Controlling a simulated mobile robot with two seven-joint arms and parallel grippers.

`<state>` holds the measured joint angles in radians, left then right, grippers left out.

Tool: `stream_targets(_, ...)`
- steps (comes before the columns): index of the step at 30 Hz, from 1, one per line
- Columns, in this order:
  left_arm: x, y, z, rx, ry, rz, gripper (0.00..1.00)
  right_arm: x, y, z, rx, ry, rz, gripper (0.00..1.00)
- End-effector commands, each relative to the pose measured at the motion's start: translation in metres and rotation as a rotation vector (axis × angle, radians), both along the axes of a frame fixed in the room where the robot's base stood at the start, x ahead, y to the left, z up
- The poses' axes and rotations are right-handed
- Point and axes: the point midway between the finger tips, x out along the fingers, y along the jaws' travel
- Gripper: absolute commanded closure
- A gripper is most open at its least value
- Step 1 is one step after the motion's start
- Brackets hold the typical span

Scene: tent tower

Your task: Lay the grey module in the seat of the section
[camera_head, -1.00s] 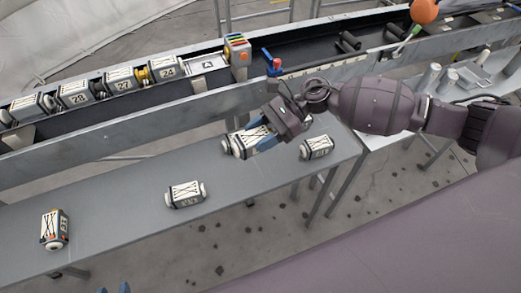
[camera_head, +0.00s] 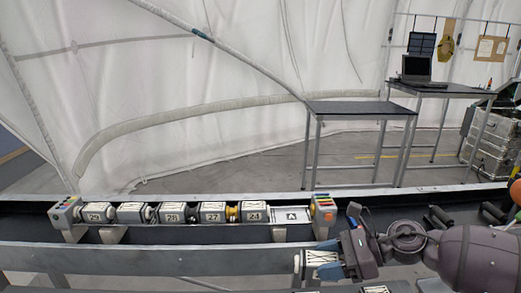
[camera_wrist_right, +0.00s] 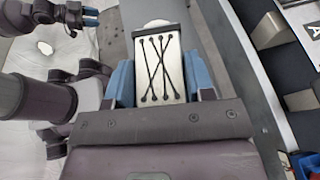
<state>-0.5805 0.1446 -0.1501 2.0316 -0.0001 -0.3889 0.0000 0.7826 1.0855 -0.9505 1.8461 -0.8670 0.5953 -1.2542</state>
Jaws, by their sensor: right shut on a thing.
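My right gripper (camera_head: 334,262) is shut on a pale grey module (camera_head: 316,258) with black crossed cords on its face. In the right wrist view the module (camera_wrist_right: 158,65) sits between the two blue fingers. The gripper holds it in front of the section's near rail, to the right of and nearer than the seat. The seat (camera_head: 291,214) is a white plate marked with a letter, with no module on it. It lies between module 24 (camera_head: 254,213) and the orange-and-grey end block (camera_head: 323,210). My left gripper (camera_wrist_right: 90,17) shows small in the right wrist view, its blue fingers apart.
Modules 27 (camera_head: 212,213), 28 (camera_head: 171,214) and 29 (camera_head: 97,213) stand in the trough left of the seat. A grey rail (camera_head: 150,258) runs along the front. A blue-and-red fitting (camera_head: 365,217) stands right of the end block.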

Motion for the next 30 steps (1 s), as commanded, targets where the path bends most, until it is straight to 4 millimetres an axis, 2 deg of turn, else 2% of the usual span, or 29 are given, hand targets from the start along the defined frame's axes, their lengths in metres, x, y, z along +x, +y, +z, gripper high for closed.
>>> stream_targets(1,0.000,0.000,0.000,0.001,-0.001,-0.001,0.57,0.008,0.001,0.011,-0.003,-0.009,-0.041,0.89)
stream_targets(9,0.000,0.001,0.001,0.002,-0.001,-0.001,0.57,0.027,0.006,0.036,-0.001,-0.007,-0.205,0.89)
stream_targets(18,0.001,0.001,0.001,0.002,-0.002,-0.002,0.57,0.040,0.005,0.054,0.001,-0.003,-0.363,0.89)
stream_targets(30,0.001,0.000,0.001,0.002,-0.002,-0.001,0.57,0.049,-0.002,0.067,0.003,0.002,-0.591,0.89)
